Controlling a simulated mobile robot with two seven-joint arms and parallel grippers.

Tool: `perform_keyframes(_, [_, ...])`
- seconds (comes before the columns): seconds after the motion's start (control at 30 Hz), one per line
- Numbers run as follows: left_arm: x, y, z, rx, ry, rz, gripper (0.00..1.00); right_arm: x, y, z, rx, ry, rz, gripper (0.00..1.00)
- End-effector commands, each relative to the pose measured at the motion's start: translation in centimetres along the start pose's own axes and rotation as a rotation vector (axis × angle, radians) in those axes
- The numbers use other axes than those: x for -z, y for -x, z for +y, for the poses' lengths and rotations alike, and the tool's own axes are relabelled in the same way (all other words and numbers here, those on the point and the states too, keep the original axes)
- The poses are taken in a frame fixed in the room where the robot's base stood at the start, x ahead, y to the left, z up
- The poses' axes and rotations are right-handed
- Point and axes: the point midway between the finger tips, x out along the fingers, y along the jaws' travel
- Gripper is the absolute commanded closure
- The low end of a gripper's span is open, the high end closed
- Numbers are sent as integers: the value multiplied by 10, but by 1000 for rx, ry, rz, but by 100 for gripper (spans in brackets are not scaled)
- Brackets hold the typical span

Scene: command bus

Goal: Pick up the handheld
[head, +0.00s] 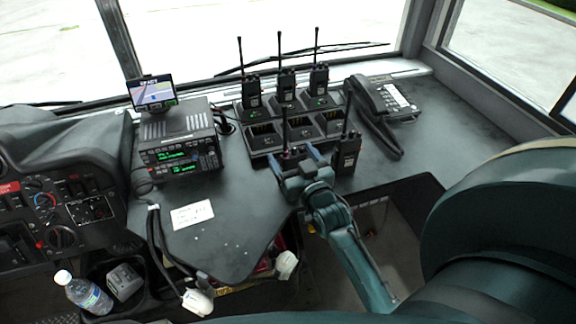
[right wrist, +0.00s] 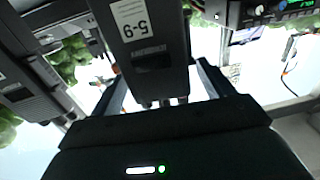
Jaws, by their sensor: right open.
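A black handheld radio (head: 285,130) with a thin upright antenna stands at the front of the charger, partly hidden by my right gripper (head: 295,168). In the right wrist view my right gripper (right wrist: 163,92) is open, with a finger on each side of a black handheld (right wrist: 150,50) that bears a white label. The handheld fills most of the gap, and I cannot tell whether the fingers touch it. Another black handheld (head: 347,152) stands just right of the gripper, near the desk edge. My left gripper is not in view.
The black charger (head: 262,143) holds several handhelds in its back row and has empty front slots. A desk phone (head: 395,98) stands to the right, a radio console (head: 180,150) to the left.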

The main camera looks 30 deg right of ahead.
Motion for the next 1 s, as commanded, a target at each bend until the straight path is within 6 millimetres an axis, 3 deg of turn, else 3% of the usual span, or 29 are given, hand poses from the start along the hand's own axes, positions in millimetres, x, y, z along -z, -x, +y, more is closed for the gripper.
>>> perform_keyframes(0.23, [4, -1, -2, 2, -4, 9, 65, 0, 0, 0, -1, 0, -1, 22])
perform_keyframes(1.0, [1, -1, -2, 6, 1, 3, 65, 0, 0, 0, 0, 0, 0, 85])
